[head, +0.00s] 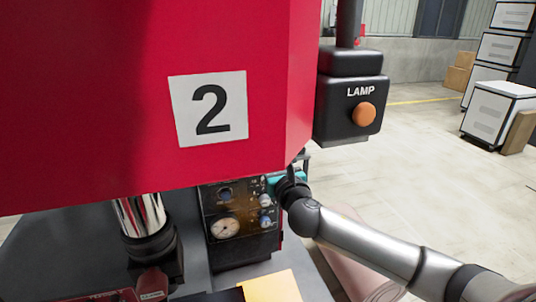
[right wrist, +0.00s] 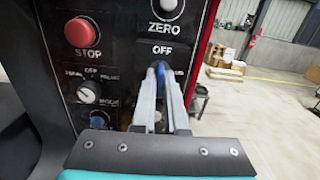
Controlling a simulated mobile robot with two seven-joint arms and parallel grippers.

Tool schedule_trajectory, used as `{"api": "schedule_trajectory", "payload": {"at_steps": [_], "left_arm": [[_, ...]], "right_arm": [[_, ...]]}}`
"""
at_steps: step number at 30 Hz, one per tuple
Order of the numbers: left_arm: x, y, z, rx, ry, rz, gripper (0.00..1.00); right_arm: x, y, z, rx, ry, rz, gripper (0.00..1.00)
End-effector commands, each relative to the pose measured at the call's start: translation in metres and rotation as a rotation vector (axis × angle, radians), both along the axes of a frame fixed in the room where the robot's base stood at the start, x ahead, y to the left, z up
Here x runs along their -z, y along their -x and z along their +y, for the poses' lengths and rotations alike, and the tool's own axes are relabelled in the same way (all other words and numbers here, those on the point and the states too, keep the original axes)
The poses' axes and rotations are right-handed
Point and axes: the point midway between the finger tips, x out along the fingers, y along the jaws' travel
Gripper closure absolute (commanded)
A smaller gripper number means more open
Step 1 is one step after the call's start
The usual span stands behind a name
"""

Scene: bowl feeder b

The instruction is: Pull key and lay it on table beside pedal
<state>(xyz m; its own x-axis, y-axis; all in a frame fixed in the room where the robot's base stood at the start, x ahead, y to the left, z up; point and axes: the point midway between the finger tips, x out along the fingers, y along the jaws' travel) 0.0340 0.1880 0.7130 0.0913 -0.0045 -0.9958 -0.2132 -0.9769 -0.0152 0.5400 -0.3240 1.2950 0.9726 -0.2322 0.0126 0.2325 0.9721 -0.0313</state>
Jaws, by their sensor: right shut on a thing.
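My right gripper (right wrist: 158,84) is at the black control panel (right wrist: 115,50), under the OFF label. Its two fingers are close together, shut on the key (right wrist: 157,68), of which only a bit of blue shows between the tips. The fingers hide the rest of the key and its lock, so I cannot tell how far in it sits. In the head view my right arm reaches in from the right to the panel (head: 239,240); the red housing hides part of the hand. I cannot make out the pedal. My left gripper is not in view.
The red housing (head: 100,90) marked 2 overhangs the panel. A chrome column (head: 139,213) stands left of the panel. The STOP button (right wrist: 83,32) and selector knob (right wrist: 86,92) are left of my fingers.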

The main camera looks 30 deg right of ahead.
Motion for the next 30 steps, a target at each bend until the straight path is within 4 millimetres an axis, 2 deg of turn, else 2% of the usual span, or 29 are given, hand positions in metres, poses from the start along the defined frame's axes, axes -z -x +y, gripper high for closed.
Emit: {"api": "schedule_trajectory", "payload": {"at_steps": [24,30], "left_arm": [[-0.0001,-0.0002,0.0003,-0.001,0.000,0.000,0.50],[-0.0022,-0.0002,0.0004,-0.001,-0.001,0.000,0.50]], "right_arm": [[-0.0006,0.0000,-0.0002,0.000,0.000,-0.001,1.00],[0.0000,0.0059,0.0012,0.000,0.001,0.001,1.00]]}}
